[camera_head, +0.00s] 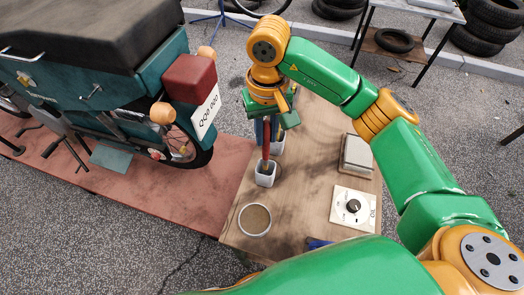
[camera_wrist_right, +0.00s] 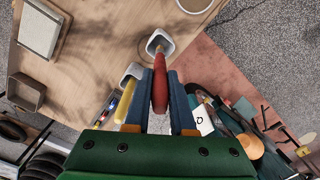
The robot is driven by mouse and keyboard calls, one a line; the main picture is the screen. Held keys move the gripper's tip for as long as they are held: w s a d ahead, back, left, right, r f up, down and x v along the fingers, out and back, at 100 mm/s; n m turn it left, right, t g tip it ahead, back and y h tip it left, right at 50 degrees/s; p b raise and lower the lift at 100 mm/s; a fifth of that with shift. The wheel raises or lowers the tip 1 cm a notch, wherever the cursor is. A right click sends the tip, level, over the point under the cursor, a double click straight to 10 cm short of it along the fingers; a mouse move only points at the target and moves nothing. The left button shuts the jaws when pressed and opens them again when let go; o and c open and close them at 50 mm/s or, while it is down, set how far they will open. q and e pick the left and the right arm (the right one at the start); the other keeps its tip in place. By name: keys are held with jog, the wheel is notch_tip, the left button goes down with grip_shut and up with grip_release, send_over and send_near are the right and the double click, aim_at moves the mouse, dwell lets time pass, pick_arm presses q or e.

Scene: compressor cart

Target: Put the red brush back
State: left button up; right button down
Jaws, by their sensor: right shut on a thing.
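The red brush (camera_head: 266,151) is held upright in my right gripper (camera_head: 271,128), which is shut on it. In the right wrist view the red brush (camera_wrist_right: 160,84) stands between the two blue fingers of the right gripper (camera_wrist_right: 161,76). A white square cup (camera_head: 265,174) is directly below the brush; it also shows in the wrist view (camera_wrist_right: 160,42). The brush's lower end is at the cup's mouth; I cannot tell how deep it sits. My left gripper is not in view.
A second white cup (camera_head: 278,145) stands just behind, with a yellow handle (camera_wrist_right: 125,101) beside my fingers. The wooden table (camera_head: 300,213) also carries a round container (camera_head: 255,220), a dial box (camera_head: 353,207), a grey-topped box (camera_head: 356,154) and a blue item (camera_head: 318,243). A teal scooter (camera_head: 173,90) stands left.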

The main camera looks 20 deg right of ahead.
aim_at(266, 159)
jog(key=f, duration=0.3)
jog(key=f+p, duration=0.1)
jog(key=f, duration=0.2)
jog(key=shift+s, duration=0.2)
jog(key=shift+w, duration=0.1)
jog(key=c, duration=1.2)
grip_release()
jog(key=shift+f, duration=0.1)
jog(key=o, duration=0.4)
jog(key=shift+o, duration=0.2)
